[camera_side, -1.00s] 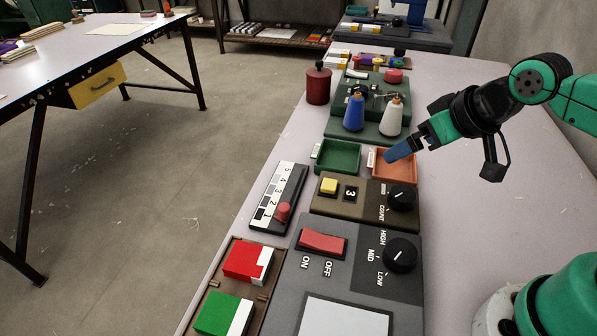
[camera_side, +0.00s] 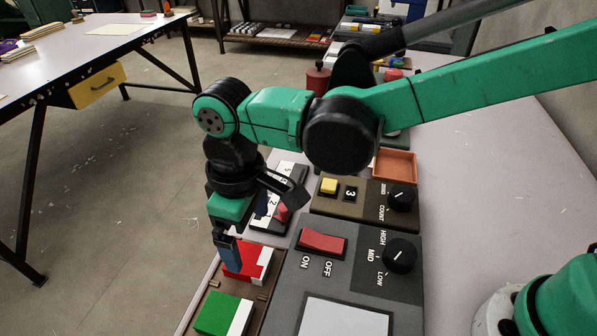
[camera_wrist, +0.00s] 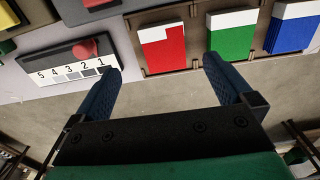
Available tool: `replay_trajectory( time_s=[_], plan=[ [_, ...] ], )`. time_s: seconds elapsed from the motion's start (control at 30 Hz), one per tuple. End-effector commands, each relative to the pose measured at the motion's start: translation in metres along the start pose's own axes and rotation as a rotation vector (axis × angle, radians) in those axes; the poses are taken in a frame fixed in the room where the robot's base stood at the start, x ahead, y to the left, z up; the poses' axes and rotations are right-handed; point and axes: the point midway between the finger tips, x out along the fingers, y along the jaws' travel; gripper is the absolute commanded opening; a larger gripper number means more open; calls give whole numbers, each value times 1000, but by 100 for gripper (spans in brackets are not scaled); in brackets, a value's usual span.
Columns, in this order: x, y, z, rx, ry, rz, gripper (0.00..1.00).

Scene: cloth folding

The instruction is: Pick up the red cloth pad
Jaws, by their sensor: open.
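The red cloth pad (camera_side: 256,264), with a white strip along one edge, lies in a brown tray (camera_side: 262,292) at the lower left of the side view. My gripper (camera_side: 230,262) points down at the pad's left edge, and its blue finger covers part of the pad there. In the wrist view the red pad (camera_wrist: 160,52) sits ahead of the two blue fingers, roughly in the gap between their tips. My gripper (camera_wrist: 163,66) is open and empty. I cannot tell whether a finger touches the pad.
A green pad (camera_side: 220,312) lies in the tray beside the red one. A blue pad (camera_wrist: 293,35) shows further along in the wrist view. A number slider (camera_wrist: 72,65) and a grey switch panel (camera_side: 345,270) stand close by. The floor lies beyond the table edge.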

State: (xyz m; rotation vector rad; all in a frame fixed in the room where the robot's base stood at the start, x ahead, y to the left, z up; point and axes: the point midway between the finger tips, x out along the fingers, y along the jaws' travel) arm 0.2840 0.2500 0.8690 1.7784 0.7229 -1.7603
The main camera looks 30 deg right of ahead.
Motion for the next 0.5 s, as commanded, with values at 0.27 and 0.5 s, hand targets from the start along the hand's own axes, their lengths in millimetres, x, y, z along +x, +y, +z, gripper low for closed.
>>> replay_trajectory(
  time_s=[0.27, 0.5],
  plan=[
    [29, -5, -2, -15, -12, -1, 100],
    [56, -5, -2, -13, -11, -1, 100]
  ],
)
